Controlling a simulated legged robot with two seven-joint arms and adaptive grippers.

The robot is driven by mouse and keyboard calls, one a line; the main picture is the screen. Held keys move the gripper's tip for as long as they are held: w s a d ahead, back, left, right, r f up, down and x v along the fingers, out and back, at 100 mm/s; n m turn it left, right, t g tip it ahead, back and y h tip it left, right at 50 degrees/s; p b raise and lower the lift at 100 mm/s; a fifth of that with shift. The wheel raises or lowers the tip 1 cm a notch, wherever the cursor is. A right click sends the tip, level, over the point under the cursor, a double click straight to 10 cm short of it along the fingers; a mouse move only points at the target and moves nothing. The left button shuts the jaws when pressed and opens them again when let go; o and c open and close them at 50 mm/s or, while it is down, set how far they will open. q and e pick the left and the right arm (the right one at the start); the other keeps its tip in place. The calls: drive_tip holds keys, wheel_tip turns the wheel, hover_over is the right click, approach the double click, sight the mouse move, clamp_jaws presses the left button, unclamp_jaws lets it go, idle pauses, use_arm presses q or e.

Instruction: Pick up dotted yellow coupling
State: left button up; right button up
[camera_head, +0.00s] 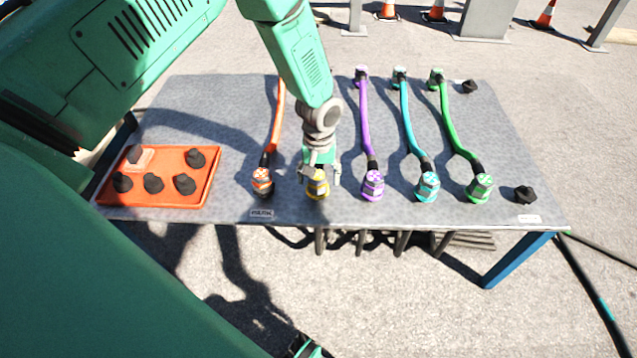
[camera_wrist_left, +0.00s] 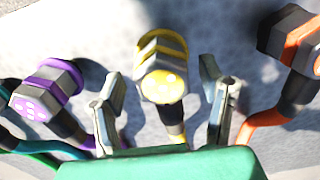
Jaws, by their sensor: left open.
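The dotted yellow coupling (camera_head: 317,187) lies near the front edge of the grey table, between the orange and purple couplings. My left gripper (camera_head: 320,176) is above it, with its fingers on either side. In the left wrist view the yellow coupling (camera_wrist_left: 162,72) shows its dotted face between the two open fingers of my left gripper (camera_wrist_left: 165,105), with gaps on both sides. Its cable runs back under the gripper and is mostly hidden by my arm. My right gripper is not clearly in view.
An orange coupling (camera_head: 262,181) lies to the left and a purple one (camera_head: 372,185) to the right, both close by. Teal (camera_head: 427,186) and green (camera_head: 479,188) couplings lie farther right. An orange tray (camera_head: 210,190) with several black caps is at the left. A black cap (camera_head: 525,194) sits at the right.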

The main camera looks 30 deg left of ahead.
use_arm(q)
drive_tip(key=shift+d+f, duration=0.15)
drive_tip(key=shift+f, duration=0.75)
drive_tip(key=shift+a, duration=0.45)
drive_tip(key=c, duration=0.6)
drive_tip(key=shift+a+f, duration=0.1)
drive_tip(key=c, duration=0.8)
drive_tip(key=shift+o, duration=0.2)
drive_tip(key=shift+d, duration=0.25)
